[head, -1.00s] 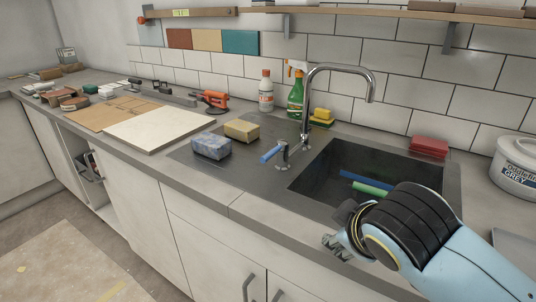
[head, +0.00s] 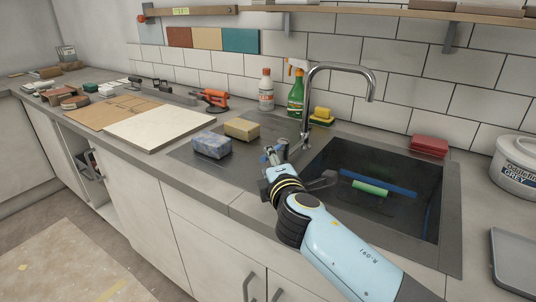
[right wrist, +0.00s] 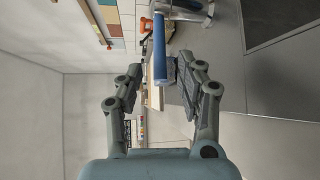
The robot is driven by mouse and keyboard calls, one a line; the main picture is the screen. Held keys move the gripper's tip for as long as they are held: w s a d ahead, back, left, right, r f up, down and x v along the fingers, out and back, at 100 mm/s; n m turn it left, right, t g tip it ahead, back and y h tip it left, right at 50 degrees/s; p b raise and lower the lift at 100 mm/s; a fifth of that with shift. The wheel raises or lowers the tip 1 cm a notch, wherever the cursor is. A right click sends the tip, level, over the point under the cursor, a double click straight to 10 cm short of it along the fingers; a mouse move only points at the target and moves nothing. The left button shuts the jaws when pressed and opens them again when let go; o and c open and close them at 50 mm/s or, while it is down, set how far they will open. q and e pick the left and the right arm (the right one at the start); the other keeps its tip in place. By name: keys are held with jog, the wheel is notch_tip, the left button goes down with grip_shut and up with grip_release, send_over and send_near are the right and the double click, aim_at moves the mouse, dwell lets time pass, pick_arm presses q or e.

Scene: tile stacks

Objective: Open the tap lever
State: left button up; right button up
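The tap (head: 341,72) is a tall grey curved spout behind the sink. Its blue lever shows in the right wrist view (right wrist: 159,48) as a blue bar reaching in between my finger pads. In the head view my right gripper (head: 271,157) largely hides the lever, with a little blue at its tips. My right gripper shows in the right wrist view (right wrist: 157,82) with its fingers apart, one on each side of the lever. I see a gap on the left side; contact on the right side is unclear. My left gripper is not in view.
The dark sink (head: 425,215) holds a green bar (head: 370,188) and a blue bar. Left of the tap lie a blue-grey sponge (head: 211,145) and a yellow sponge (head: 242,129). A green spray bottle (head: 296,98) and a white bottle (head: 266,92) stand behind.

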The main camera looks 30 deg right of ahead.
jog(key=shift+x, duration=2.25)
grip_shut()
